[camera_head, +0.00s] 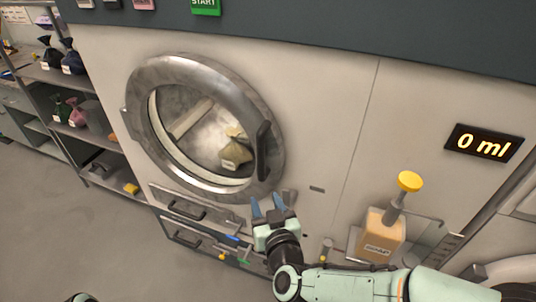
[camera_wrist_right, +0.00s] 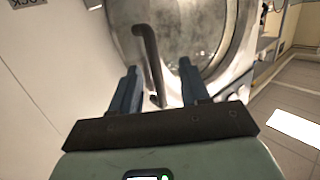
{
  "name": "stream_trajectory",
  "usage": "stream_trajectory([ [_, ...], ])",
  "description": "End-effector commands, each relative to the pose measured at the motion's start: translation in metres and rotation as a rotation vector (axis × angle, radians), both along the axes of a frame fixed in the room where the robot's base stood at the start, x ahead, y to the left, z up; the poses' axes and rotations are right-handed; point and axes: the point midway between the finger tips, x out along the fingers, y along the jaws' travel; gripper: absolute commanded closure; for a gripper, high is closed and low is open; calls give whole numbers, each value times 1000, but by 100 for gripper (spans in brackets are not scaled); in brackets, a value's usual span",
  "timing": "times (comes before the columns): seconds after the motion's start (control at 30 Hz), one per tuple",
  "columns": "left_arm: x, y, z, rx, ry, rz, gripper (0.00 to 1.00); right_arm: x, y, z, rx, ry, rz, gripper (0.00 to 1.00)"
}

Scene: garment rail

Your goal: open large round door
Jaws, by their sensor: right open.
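The large round door (camera_head: 150,80) is a metal ring with a glass window on the front of a pale machine. It looks shut against the front. Its black handle (camera_head: 263,150) stands upright on the door's right side. My right gripper (camera_head: 269,207) is open and empty, with blue fingers pointing up at the handle from just below. In the right wrist view, the handle (camera_wrist_right: 149,55) shows ahead, its near end between the lines of the two open fingers (camera_wrist_right: 158,85). I cannot tell whether they touch. The round door (camera_wrist_right: 195,30) fills the top there. My left gripper does not show.
A yellowish bag (camera_head: 236,155) is seen through the window. Drawers (camera_head: 180,212) lie below the door. A box-shaped bottle with a yellow-topped pump (camera_head: 382,235) stands right of my gripper, below a "0 ml" display (camera_head: 484,143). Shelves (camera_head: 75,130) stand left; the floor before them is clear.

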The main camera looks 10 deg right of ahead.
Motion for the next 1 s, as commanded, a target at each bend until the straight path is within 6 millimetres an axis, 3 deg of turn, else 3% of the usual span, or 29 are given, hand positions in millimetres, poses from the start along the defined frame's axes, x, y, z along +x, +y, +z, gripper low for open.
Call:
stream_trajectory([
  [0.03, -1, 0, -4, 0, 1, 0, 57, -6, -1, 25, 7, -59, -11, 54],
  [0.1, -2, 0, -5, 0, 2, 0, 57, -12, -3, 47, 8, -110, -26, 54],
  [0.23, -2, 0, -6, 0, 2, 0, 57, -17, -6, 67, 12, -154, -42, 54],
  [0.43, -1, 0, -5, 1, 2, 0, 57, 3, -7, 69, 9, -156, -46, 54],
  [0.8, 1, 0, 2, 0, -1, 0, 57, 80, -7, 69, 10, -156, -46, 54],
  [1.0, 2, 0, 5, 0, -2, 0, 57, 107, -7, 69, 10, -155, -43, 54],
])
